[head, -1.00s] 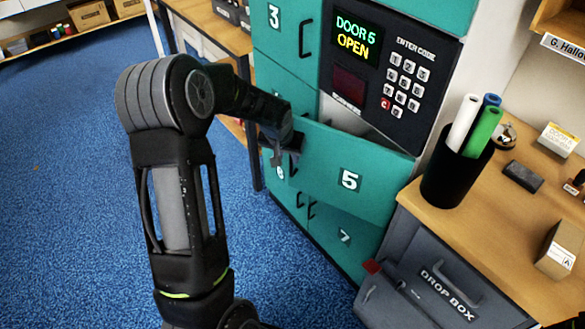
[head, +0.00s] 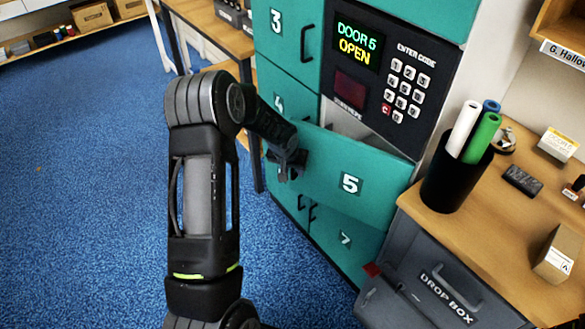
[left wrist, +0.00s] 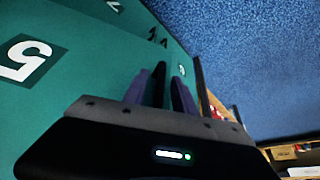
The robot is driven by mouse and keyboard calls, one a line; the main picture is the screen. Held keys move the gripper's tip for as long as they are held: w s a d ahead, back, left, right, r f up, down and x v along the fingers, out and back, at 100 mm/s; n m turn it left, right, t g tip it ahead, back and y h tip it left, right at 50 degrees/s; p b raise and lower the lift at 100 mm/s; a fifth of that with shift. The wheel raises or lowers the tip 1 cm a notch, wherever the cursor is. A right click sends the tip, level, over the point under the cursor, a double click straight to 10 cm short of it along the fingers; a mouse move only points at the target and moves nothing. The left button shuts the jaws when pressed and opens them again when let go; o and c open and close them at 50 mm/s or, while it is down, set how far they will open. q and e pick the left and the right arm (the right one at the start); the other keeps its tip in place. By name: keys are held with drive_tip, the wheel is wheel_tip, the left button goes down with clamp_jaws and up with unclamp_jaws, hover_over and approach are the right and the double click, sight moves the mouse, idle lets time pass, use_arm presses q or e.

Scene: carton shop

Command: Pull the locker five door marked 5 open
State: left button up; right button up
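The locker five door (head: 385,185), teal with a white 5, stands partly open, swung out from the cabinet. In the left wrist view its face (left wrist: 50,105) fills the left side with the 5 upside down. My left gripper (head: 283,164) is at the door's left end. In the left wrist view the fingers of my left gripper (left wrist: 159,88) stand apart, with a dark upright bar between them that looks like the door's handle. Firm contact cannot be made out. My right gripper is not in view.
The keypad panel (head: 385,70) above reads DOOR 5 OPEN. Door 3 (head: 290,45) and door 7 (head: 345,250) are shut. A grey drop box (head: 440,300) and a desk (head: 490,215) with a black pen cup (head: 450,180) stand right. Blue floor (head: 80,200) is clear on the left.

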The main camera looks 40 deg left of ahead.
use_arm(q)
drive_tip(key=shift+c, duration=0.3)
clamp_jaws()
idle(1.1)
